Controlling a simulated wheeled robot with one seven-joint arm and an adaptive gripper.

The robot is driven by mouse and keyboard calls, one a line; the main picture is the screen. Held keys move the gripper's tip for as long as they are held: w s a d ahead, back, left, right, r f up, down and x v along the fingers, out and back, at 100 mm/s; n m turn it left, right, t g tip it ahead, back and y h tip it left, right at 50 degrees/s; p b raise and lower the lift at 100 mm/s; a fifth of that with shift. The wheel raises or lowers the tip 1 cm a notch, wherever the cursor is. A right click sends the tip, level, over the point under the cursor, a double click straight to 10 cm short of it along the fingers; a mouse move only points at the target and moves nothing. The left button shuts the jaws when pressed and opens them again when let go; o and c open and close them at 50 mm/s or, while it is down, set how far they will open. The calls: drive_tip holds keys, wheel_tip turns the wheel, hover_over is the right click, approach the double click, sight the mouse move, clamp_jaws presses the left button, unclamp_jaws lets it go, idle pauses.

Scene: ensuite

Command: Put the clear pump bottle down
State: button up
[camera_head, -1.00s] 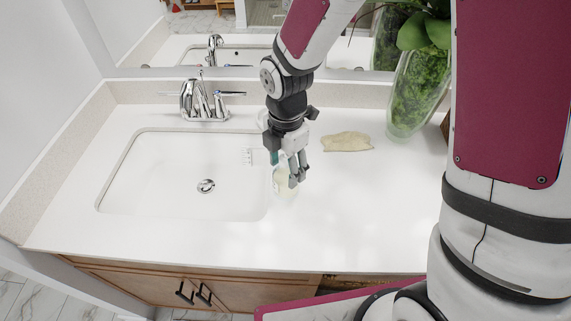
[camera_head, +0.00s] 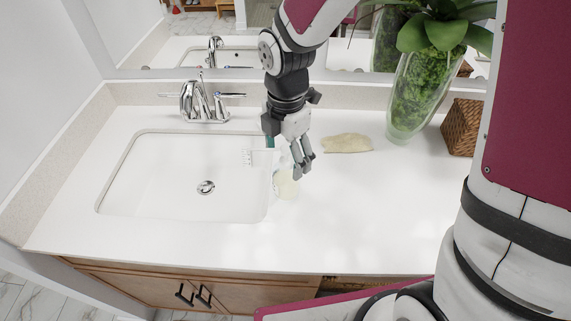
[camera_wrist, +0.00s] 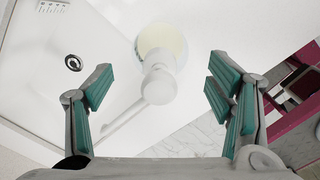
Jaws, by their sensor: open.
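The clear pump bottle (camera_head: 285,184) stands upright on the white counter, just right of the sink, with pale yellow liquid in it. In the wrist view the bottle (camera_wrist: 163,42) is seen from above, its white pump head toward my gripper. My gripper (camera_head: 288,153) is above and behind it in the head view, partly hiding its top. In the wrist view my gripper (camera_wrist: 162,88) is open, with teal pads spread wide on either side and clear of the bottle.
The sink basin (camera_head: 130,185) lies left of the bottle, with a chrome faucet (camera_head: 203,103) behind. A beige cloth-like item (camera_head: 346,143), a glass vase (camera_head: 418,95) with a plant and a wicker basket (camera_head: 461,127) stand to the right. The front right counter is clear.

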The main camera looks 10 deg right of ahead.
wheel_tip(320, 180, up, 8)
drive_tip(key=shift+s+f, duration=0.1)
drive_tip(key=shift+f, duration=0.05)
drive_tip(key=s+d+r+m+t, duration=0.2)
drive_tip(key=s+d+r+m, duration=0.4)
drive_tip(key=m, duration=0.6)
drive_tip(key=s+d+r+m+t, duration=0.3)
drive_tip(key=s+d+r+m, duration=0.3)
drive_tip(key=s+m, duration=0.3)
drive_tip(key=m, duration=0.3)
drive_tip(key=shift+s+d+r+m, duration=0.2)
drive_tip(key=shift+s+r+m, duration=0.1)
drive_tip(key=shift+s+m, duration=0.1)
